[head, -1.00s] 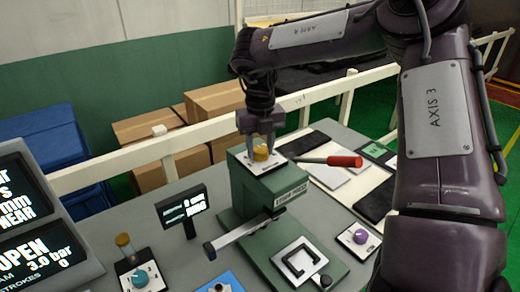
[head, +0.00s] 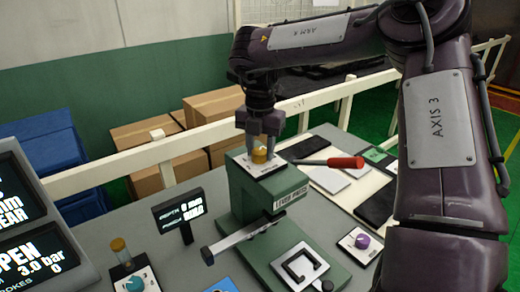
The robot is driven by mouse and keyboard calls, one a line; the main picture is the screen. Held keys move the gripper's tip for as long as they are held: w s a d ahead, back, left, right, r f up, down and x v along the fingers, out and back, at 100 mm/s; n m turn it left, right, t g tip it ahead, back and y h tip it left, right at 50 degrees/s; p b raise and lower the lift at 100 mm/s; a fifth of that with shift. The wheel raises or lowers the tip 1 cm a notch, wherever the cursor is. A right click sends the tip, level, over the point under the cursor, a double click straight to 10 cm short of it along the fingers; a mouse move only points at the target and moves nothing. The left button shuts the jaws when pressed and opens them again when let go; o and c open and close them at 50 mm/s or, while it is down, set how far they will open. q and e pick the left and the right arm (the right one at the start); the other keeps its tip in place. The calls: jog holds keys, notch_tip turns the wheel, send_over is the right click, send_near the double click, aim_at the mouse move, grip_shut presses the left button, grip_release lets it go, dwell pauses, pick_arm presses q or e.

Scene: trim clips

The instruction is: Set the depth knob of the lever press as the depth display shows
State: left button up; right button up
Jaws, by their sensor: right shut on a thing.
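The green lever press (head: 255,195) stands on the grey table in the middle of the head view. Its yellow depth knob (head: 259,156) sits on a white dial plate on top of the press. My right gripper (head: 259,150) points down from above and is shut on the knob. The fingers partly hide the knob and its dial marks. The depth display (head: 180,211) is a small black screen on a stand left of the press; its top line seems to read "DEPTH 0 mm", the line below is unclear. My left gripper is not in view.
A red-handled lever (head: 345,162) sticks out right of the press head. A purple knob (head: 362,241) is at the right and a teal knob (head: 136,283) at the lower left. A large screen (head: 35,235) stands at the left. A white rail (head: 120,171) runs behind the table.

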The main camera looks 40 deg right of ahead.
aim_at(260, 150)
dwell(0.3)
jog(key=o, duration=1)
jog(key=shift+r, duration=0.25)
notch_tip(260, 150, up, 7)
jog(key=shift+r+p, duration=0.15)
jog(key=shift+p, duration=0.25)
